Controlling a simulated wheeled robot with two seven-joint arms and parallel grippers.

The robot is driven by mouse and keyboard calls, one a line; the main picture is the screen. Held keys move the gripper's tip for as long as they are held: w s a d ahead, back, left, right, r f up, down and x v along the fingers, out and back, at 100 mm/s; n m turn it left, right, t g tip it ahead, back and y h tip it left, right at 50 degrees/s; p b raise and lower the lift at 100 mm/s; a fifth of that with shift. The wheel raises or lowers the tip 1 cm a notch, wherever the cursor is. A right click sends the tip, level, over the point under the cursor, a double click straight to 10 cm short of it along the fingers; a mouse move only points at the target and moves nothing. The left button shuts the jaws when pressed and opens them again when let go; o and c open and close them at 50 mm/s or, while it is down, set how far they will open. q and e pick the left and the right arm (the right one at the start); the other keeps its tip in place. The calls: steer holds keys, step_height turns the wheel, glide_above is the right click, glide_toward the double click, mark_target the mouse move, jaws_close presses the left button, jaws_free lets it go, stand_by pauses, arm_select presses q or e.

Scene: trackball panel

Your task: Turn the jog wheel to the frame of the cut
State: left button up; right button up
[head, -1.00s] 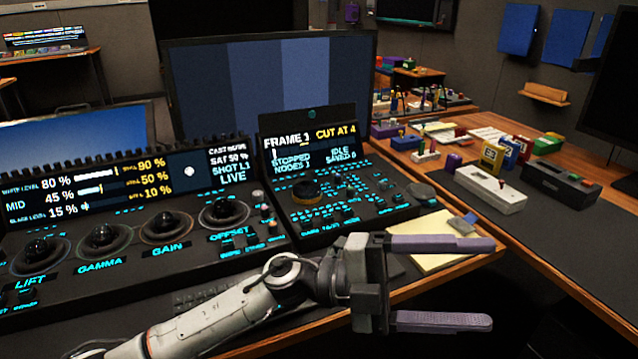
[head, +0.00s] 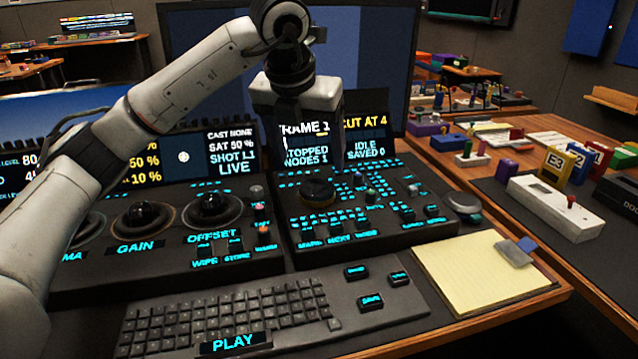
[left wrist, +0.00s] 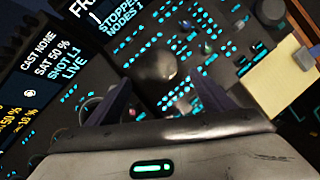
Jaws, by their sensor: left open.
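The jog wheel, a dark round knob (head: 318,190), sits on the right-hand panel (head: 290,232) below its screen. It also shows in the left wrist view (left wrist: 155,60). The screen (head: 365,150) reads FRAME 1, partly covered, CUT AT 4, STOPPED, NODES 1, IDLE and SAVED 0. My left gripper (head: 298,125) points down in front of the screen, above and behind the wheel in the picture. In the left wrist view its fingers (left wrist: 160,98) are apart and empty, with the wheel beyond their tips, not between them. My right gripper is not in view.
Left of the jog panel is a panel with trackballs (head: 212,203). A keyboard (head: 230,315) lies in front. A yellow notepad (head: 475,278) with a small grey and blue item lies at the right. Buttons surround the wheel closely. A side table holds a white box (head: 550,208).

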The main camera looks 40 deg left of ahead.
mark_target(316, 187)
arm_select(q)
steer(key=b+x, duration=0.1)
steer(key=x, duration=0.6)
steer(key=shift+d+f, duration=0.1)
steer(key=shift+f, duration=0.25)
steer(key=shift+w+f, duration=0.25)
steer(key=shift+f, duration=0.2)
steer(key=c, duration=1)
steer(key=shift+c, duration=0.2)
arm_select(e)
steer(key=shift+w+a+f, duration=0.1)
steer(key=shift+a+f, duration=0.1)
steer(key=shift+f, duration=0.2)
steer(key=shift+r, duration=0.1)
